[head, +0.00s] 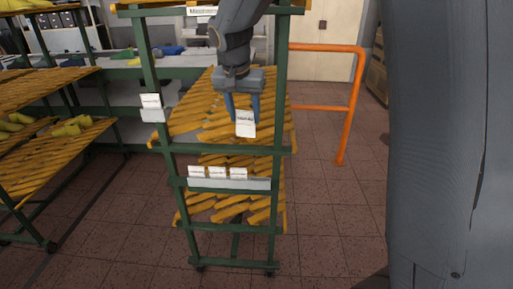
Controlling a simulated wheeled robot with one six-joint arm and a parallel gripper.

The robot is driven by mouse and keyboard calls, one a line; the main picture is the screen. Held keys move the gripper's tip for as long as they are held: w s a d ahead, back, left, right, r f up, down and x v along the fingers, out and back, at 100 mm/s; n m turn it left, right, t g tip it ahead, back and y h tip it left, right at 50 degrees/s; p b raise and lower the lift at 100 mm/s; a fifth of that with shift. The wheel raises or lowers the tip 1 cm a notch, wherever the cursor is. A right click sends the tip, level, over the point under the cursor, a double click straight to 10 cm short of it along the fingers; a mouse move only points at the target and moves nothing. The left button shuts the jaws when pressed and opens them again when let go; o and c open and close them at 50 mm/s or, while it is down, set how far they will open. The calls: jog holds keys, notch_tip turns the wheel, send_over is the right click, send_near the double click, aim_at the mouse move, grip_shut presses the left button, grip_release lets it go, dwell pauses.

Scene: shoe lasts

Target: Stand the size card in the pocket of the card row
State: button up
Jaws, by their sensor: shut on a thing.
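My gripper (243,108) points down in front of the green rack and is shut on a small white size card (245,125) with dark print at its top. The card hangs roughly upright below the fingers, near the rack's middle shelf rail. The card row (258,184) is a pale strip on the lower green rail, below the gripper and card. Several white cards (214,173) stand in its left and middle part. Its right part shows no card. The pocket's exact edges are too small to tell.
The green rack (278,110) has slatted yellow-wood shelves (190,122). A separate card holder (152,108) sits on its left post. An orange rail (352,105) stands to the right. Another rack with yellow lasts (70,127) stands at left. Tiled floor (330,220) is clear at front right.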

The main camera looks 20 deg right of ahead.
jog(key=d+f+b, duration=0.1)
jog(key=f, duration=0.5)
jog(key=w+d+f+n+b, duration=0.1)
jog(key=d+f, duration=0.1)
jog(key=f, duration=0.4)
jog(key=d+f+n+b, duration=0.1)
jog(key=d+f, duration=0.1)
jog(key=f, duration=0.4)
jog(key=shift+w+f+t, duration=0.15)
jog(key=shift+f+t, duration=0.15)
jog(key=shift+t, duration=0.1)
jog(key=shift+f+b, duration=0.15)
jog(key=shift+b, duration=0.85)
dwell(0.7)
jog(key=shift+f+b, duration=2.1)
jog(key=shift+b, duration=0.65)
dwell(0.7)
jog(key=o, duration=1.7)
jog(key=shift+s, duration=0.2)
jog(key=shift+c, duration=0.2)
